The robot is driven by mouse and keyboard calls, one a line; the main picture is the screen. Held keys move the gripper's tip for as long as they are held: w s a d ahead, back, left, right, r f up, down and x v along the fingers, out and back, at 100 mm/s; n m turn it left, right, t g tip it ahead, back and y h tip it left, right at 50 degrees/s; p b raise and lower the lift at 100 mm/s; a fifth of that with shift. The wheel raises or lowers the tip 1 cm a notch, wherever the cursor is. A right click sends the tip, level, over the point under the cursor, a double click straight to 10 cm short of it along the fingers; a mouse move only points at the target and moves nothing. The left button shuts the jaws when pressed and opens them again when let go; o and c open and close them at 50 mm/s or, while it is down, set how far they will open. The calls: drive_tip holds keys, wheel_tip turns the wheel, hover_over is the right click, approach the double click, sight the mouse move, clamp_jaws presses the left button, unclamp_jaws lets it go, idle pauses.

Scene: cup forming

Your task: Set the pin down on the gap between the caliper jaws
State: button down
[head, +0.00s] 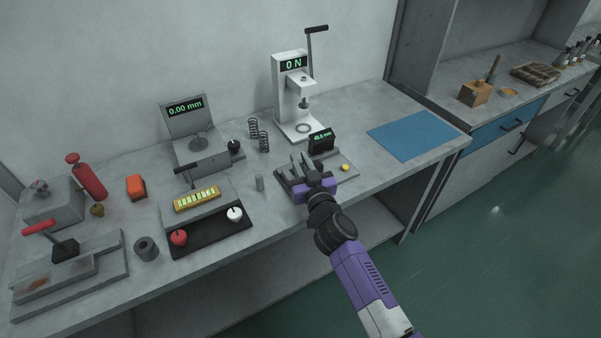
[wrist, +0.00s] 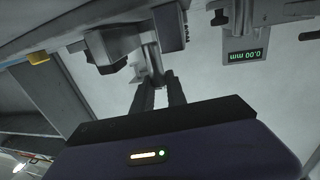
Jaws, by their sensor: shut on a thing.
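My gripper (head: 303,165) is over the caliper stand in the head view, its fingers pointing away toward the back of the bench. In the wrist view its dark fingers (wrist: 157,90) are closed together at the tips on a slim grey pin (wrist: 152,58). The pin is mostly hidden in the head view. The caliper (head: 321,141) has a dark body with a green readout and sits on a grey base plate with a yellow button (head: 345,167). Its dark jaws (wrist: 105,50) are close to the pin in the wrist view; I cannot tell whether they touch.
A force press (head: 292,98) and two springs stand behind. A 0.00 mm gauge (head: 188,130) is at the back left. A blue mat (head: 418,135) lies clear at the right.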

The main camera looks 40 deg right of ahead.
drive_tip(key=shift+f+b, duration=0.8)
drive_tip(key=shift+f, duration=0.4)
drive_tip(key=shift+f, duration=0.15)
drive_tip(key=c, duration=1.3)
unclamp_jaws()
drive_tip(key=shift+c, duration=0.2)
